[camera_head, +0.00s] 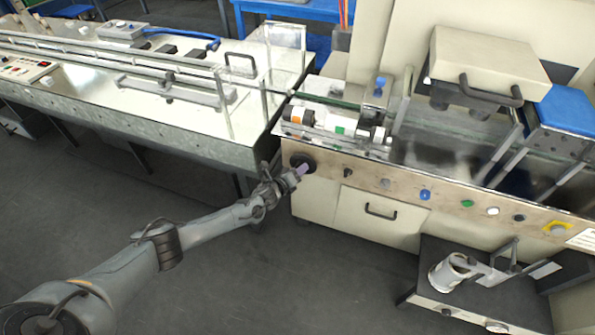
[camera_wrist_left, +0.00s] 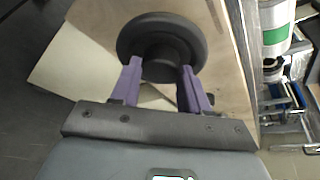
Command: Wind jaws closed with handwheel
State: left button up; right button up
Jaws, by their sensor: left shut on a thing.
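The black handwheel (camera_head: 301,162) sits on the front panel of the wrapper machine, at the panel's left end. It fills the upper middle of the left wrist view (camera_wrist_left: 162,38). My left gripper (camera_head: 302,171) reaches it from the front left. In the left wrist view its two purple fingers (camera_wrist_left: 160,82) stand on either side of the wheel's narrower hub, shut on it. The wheel's round rim lies beyond the fingertips. The jaws (camera_head: 375,125) appear to be the rollers above the panel, and their gap cannot be made out. My right gripper is not in view.
A row of knobs and coloured buttons (camera_head: 425,194) runs along the panel to the right. A drawer with a black handle (camera_head: 381,211) is below. A conveyor table (camera_head: 200,130) stands to the left. A low black stand (camera_head: 480,300) is at lower right. Open floor lies in front.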

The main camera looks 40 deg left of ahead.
pick_arm(q)
jog(key=o, duration=1.1)
jog(key=shift+c, duration=0.2)
jog(key=p+v, duration=0.4)
jog(key=v, duration=0.6)
jog(key=shift+s, duration=0.4)
